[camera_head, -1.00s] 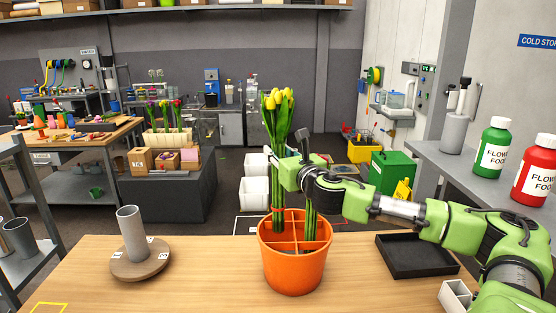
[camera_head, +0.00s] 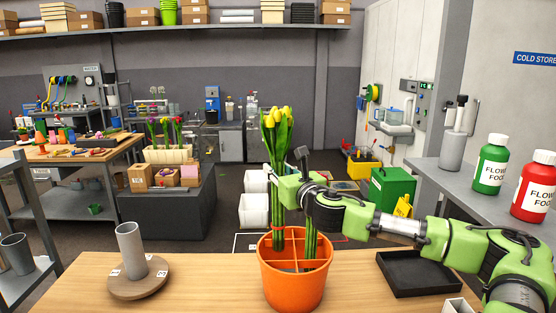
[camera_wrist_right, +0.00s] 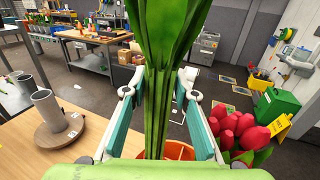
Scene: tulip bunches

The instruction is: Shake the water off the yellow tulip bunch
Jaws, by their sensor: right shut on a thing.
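The yellow tulip bunch (camera_head: 276,135) stands upright over the back left of the orange divided pot (camera_head: 292,290). Its lower stems reach down to the pot's dividers; I cannot tell how far they sit inside. My right gripper (camera_head: 279,190) is shut on the stems below the leaves. In the right wrist view the green stems (camera_wrist_right: 158,110) run between the two fingers (camera_wrist_right: 157,88), and the yellow heads are out of frame. A second bunch's stems (camera_head: 311,243) stand in the pot to the right; its red heads (camera_wrist_right: 233,130) show in the wrist view. My left gripper is not in view.
A grey tube on a round brown base (camera_head: 137,286) stands left on the wooden table. A black tray (camera_head: 418,274) lies right of the pot, under my right arm. Green (camera_head: 490,163) and red (camera_head: 536,188) bottles stand on the right shelf. The table between tube and pot is clear.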

